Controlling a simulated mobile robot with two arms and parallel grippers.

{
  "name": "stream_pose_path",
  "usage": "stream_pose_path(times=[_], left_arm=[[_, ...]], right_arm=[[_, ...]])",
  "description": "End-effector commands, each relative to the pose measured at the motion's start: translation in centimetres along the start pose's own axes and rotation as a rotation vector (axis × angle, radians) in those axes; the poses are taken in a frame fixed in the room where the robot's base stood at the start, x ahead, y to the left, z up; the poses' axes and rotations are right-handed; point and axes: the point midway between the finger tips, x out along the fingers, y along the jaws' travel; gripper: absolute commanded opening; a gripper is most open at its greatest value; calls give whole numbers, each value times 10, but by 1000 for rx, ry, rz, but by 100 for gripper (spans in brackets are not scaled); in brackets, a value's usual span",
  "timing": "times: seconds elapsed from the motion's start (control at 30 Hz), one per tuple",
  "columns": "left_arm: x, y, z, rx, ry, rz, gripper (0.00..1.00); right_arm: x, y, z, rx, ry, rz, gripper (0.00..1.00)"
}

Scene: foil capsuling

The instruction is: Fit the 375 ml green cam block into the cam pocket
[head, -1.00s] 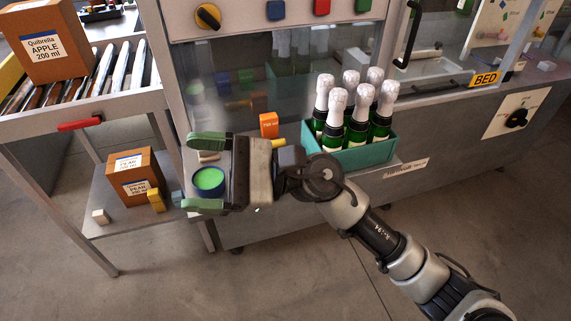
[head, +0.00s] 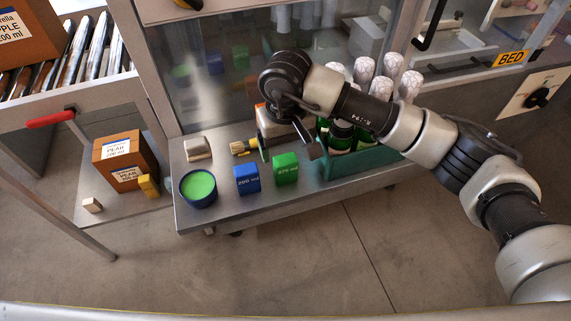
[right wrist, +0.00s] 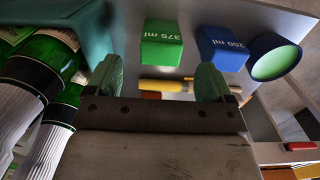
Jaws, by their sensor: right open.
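The green 375 ml cam block (head: 286,169) stands on the steel shelf, just right of the blue 200 ml block (head: 247,179). My right gripper (head: 287,150) is open and empty, just behind the green block. In the right wrist view the green block (right wrist: 162,43) lies ahead of my right gripper (right wrist: 160,76), roughly in line with the gap between the green-padded fingers and apart from them. I cannot make out the cam pocket in either view. My left gripper is not in view.
A yellow-handled tool (head: 242,147) lies behind the blue block. A blue tin with a green top (head: 198,188) is at the left, a pale block (head: 197,148) behind it. A teal crate (head: 352,166) of foil-topped bottles stands close on the right.

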Motion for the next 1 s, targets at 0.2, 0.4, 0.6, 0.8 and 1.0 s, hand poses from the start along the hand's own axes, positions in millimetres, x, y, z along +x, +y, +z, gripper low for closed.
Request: stream_pose_path(times=[0.2, 0.4, 0.6, 0.8, 1.0], left_arm=[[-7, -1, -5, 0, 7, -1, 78], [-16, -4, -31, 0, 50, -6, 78], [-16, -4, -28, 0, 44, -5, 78], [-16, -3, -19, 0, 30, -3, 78], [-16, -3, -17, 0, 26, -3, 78]], right_arm=[[18, -1, 1, 1, -5, -2, 83], [48, -2, 2, 2, -4, -3, 83], [58, -2, 1, 1, 0, -3, 83], [58, -2, 1, 0, 1, -3, 74], [58, -2, 1, 0, 1, -3, 43]])
